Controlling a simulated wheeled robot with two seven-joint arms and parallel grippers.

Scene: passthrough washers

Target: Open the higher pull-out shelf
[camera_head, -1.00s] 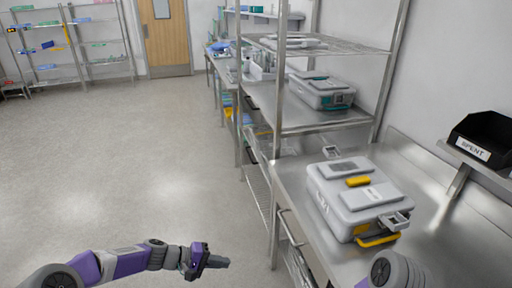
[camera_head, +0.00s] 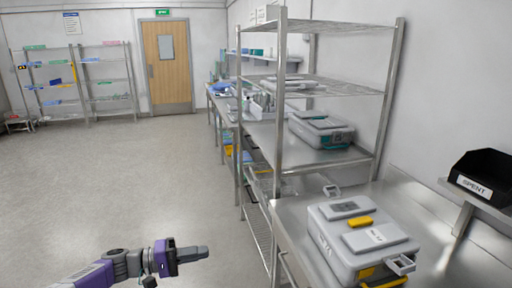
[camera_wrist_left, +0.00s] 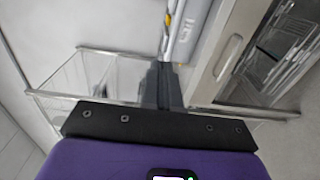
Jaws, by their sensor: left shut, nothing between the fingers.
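A metal rack (camera_head: 279,95) stands right of centre with several shelves. Its solid shelf (camera_head: 325,158) carries a grey case, and wire shelves (camera_head: 258,222) are below. I cannot tell which level is the higher pull-out shelf or whether any is drawn out. My left gripper (camera_head: 204,252) is shut and empty over the floor, left of the rack and apart from it, its fingers pointing right. In the left wrist view the shut fingers (camera_wrist_left: 163,88) show before wire-sided shelving (camera_wrist_left: 85,75) and a metal panel with a slot (camera_wrist_left: 228,55). My right gripper is out of view.
A steel counter (camera_head: 292,212) holds a grey case with yellow latches (camera_head: 350,255). Another grey case (camera_head: 318,130) sits on the rack. A black bin marked SPENT (camera_head: 490,168) is at far right. The floor (camera_head: 110,180) to the left is open.

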